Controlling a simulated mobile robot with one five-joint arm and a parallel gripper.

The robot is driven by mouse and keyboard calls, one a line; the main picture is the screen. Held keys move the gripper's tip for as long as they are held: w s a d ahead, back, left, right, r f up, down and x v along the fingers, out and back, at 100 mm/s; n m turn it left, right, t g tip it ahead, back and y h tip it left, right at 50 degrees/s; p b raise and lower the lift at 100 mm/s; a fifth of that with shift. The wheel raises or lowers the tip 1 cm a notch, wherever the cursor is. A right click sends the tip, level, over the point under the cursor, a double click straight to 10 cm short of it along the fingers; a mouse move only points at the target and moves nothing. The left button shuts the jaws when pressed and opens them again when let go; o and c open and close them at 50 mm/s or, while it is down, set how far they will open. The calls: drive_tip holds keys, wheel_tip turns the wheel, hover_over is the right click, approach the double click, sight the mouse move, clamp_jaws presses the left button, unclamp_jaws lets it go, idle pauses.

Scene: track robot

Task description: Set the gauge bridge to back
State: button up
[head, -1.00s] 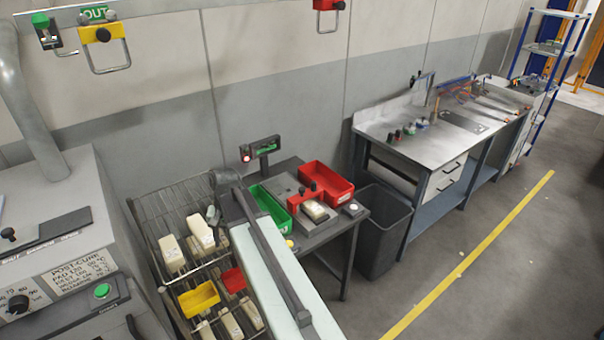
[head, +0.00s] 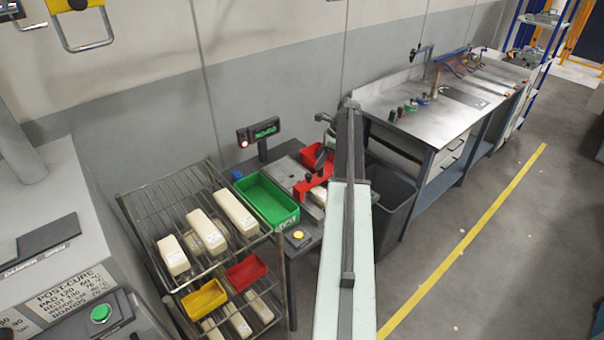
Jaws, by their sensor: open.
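The red gauge bridge (head: 314,184) stands on the grey gauge plate of a small dark table. It straddles a pale block (head: 318,197), and my arm covers its right part, so which position it is set to cannot be told. My gripper (head: 326,130) is at the far end of my arm, mostly behind it, above and beyond the bridge in the picture. It is open, and no object shows in it; it appears apart from the bridge.
A green bin (head: 266,203) and a partly hidden red bin (head: 312,154) flank the gauge. A display (head: 265,131) with a red lamp stands behind. A wire rack (head: 148,207) holds pale blocks and small bins. A waste bin (head: 393,205) and steel bench (head: 440,115) stand right.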

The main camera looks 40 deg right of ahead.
sight(309, 174)
drive_tip(key=b+x, duration=0.7)
drive_tip(key=x, duration=0.1)
drive_tip(key=shift+w+a, duration=0.15)
drive_tip(key=shift+a, duration=0.1)
drive_tip(key=shift+r, duration=0.1)
clamp_jaws()
idle(0.9)
